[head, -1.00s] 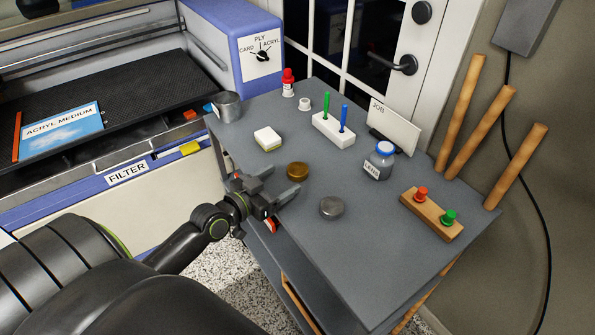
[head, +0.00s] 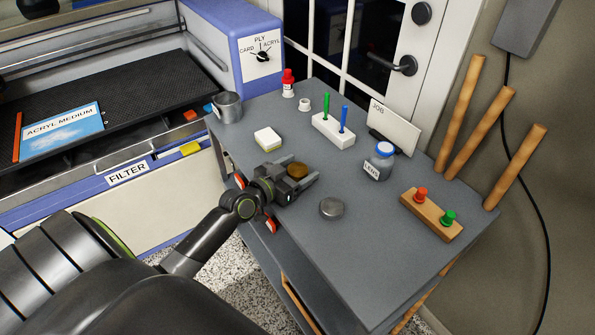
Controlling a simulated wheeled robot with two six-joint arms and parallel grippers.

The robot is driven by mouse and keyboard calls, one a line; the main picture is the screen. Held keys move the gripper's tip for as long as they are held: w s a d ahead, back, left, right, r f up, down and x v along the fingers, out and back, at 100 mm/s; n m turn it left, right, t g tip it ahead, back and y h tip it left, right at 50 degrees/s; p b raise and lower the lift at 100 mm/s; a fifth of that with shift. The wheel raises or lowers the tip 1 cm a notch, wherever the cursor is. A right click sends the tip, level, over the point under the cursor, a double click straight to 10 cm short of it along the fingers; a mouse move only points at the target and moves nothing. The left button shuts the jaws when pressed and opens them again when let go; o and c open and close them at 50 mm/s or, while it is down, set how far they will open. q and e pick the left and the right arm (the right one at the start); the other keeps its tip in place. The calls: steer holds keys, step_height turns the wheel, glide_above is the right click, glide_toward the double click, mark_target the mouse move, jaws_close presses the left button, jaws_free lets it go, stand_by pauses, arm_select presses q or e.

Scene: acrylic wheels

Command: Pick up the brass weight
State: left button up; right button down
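The gripper hides part of the weight's left side. My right gripper is not in view.
A white-and-yellow block (head: 268,139), a metal cup (head: 228,107), a white pen holder (head: 333,130), a LENS jar (head: 379,163) and a wooden button block (head: 431,214) stand around. The table's near right is clear.

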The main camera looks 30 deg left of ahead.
arm_select(q)
steer(key=c, duration=1.2)
steer(key=shift+r, duration=0.15)
